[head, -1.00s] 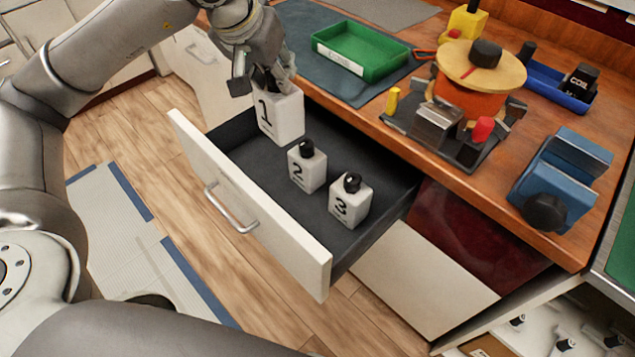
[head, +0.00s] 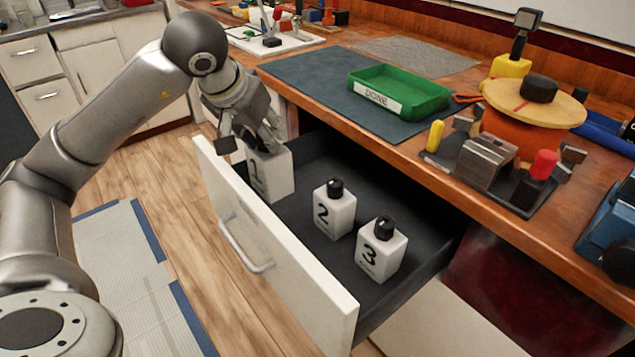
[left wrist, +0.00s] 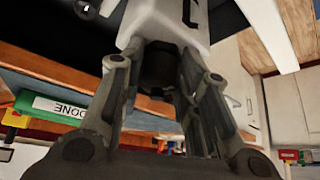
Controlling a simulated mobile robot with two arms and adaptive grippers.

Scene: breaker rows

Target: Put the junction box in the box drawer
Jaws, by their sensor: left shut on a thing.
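The junction box is a white block marked 1 (head: 276,176), with a dark knob on top. My left gripper (head: 256,146) is above it, shut on its top, and holds it upright in the far left part of the open drawer (head: 312,281). Its lower part is inside the drawer, close to the front panel; I cannot tell whether it touches the floor. In the left wrist view the white box (left wrist: 170,22) shows beyond the fingers (left wrist: 155,95), with its dark knob (left wrist: 157,66) between them. My right gripper is not in view.
White boxes marked 2 (head: 334,213) and 3 (head: 381,254) stand in the drawer to the right of the held box. The wooden counter (head: 420,168) overhangs the drawer's back. It carries a green DONE tray (head: 398,92) and an orange spool fixture (head: 528,120).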

